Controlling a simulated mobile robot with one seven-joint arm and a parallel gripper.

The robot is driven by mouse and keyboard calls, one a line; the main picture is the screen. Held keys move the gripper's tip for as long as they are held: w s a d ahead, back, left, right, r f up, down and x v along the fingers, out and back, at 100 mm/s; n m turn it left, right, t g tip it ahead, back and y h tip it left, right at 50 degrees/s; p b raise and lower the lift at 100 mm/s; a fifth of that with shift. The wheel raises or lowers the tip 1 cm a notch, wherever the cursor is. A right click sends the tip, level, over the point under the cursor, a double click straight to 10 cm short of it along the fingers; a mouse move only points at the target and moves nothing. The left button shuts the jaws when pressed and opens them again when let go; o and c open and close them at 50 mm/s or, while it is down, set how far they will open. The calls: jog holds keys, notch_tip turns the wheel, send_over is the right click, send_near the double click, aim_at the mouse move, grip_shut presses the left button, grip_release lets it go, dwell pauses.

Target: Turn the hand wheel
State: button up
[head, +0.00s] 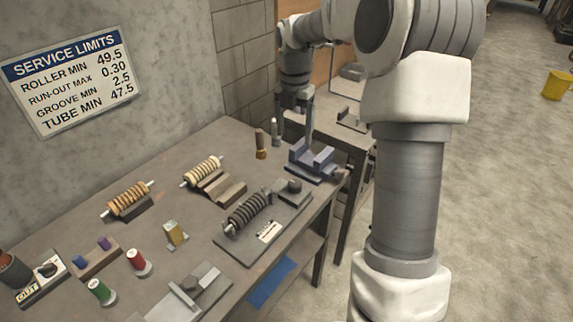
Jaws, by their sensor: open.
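I cannot clearly make out a hand wheel. A dark ribbed roller (247,213) sits on a grey base plate (262,240) with a white label. A dark round knob (293,186) stands on a block at that plate's far right end; I cannot tell if it is the wheel. A blue-grey vise-like fixture (312,160) stands at the bench's far right corner. My gripper (306,136) is small in view, pointing down just above or behind this fixture. It is open, with nothing seen in it; contact with the fixture cannot be told.
The bench (150,236) also carries two tan ribbed rollers (127,199), a red spool (138,262), a green spool (101,291) and a grey sliding fixture (190,293). A second table (350,137) adjoins behind. My arm covers the right.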

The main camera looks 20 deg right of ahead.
aim_at(295, 183)
jog(key=shift+n, duration=0.6)
jog(key=f, duration=1.2)
jog(key=w+d+f, duration=0.1)
jog(key=f, duration=0.5)
jog(key=shift+f, duration=0.2)
grip_shut()
